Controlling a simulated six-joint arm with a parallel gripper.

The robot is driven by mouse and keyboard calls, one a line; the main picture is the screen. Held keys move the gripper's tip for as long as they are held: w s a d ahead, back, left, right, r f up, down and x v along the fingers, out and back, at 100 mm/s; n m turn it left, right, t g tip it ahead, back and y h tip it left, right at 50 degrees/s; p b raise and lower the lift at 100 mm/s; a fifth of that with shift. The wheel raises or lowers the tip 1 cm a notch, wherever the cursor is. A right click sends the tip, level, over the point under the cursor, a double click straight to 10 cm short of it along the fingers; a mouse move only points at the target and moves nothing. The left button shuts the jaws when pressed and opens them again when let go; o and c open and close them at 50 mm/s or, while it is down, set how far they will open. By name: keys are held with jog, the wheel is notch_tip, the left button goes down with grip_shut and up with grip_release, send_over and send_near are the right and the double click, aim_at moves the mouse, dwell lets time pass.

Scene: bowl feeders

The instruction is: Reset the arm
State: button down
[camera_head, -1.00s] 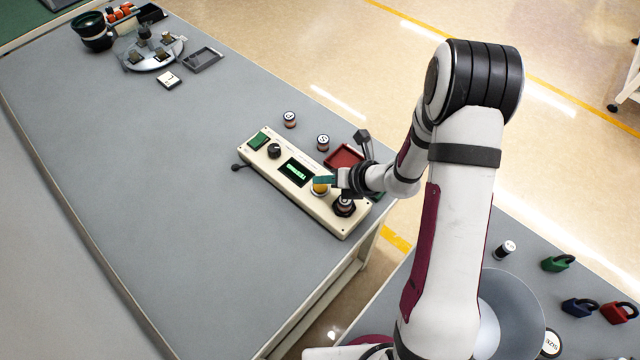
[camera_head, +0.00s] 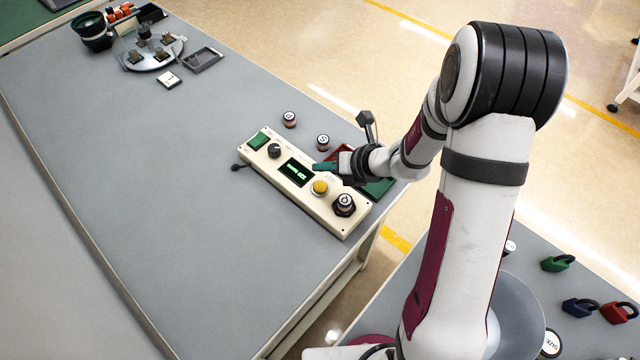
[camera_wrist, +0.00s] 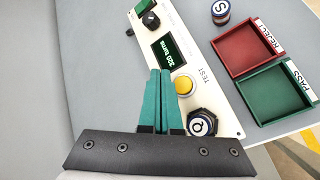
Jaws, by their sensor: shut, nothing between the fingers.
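My gripper (camera_head: 322,167) is in the head view above the far edge of a cream control panel, near its display. In the wrist view my gripper (camera_wrist: 160,78) has its two teal fingers closed together, with nothing between them. The panel (camera_head: 325,213) carries a yellow button (camera_head: 320,187), which also shows in the wrist view (camera_wrist: 184,85) just right of the fingertips. The display (camera_wrist: 171,52) has green text that seems to read "320 turns".
A red REJECT tray (camera_wrist: 247,48) and green PASS tray (camera_wrist: 268,95) lie beside the panel. Two small cylinders (camera_head: 290,119) (camera_head: 323,142) stand behind it. The grey table (camera_head: 180,190) is clear on the left. Padlocks (camera_head: 580,307) lie at the right.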

dwell(0.3)
jog(key=s+a+r+n+g+y, duration=0.1)
jog(key=s+a+r+n+g, duration=0.35)
jog(key=s+r+n, duration=0.85)
jog(key=s+d+n+h, duration=0.3)
jog(key=s+d+n, duration=0.1)
jog(key=s+n, duration=0.3)
jog(key=s+d+r+n+g+h, duration=0.1)
jog(key=s+d+n+h, duration=0.2)
jog(key=s+n, duration=0.5)
jog(key=shift+s+d+n, duration=0.15)
jog(key=shift+d+n, duration=0.25)
jog(key=shift+n, duration=0.3)
jog(key=shift+g, duration=0.25)
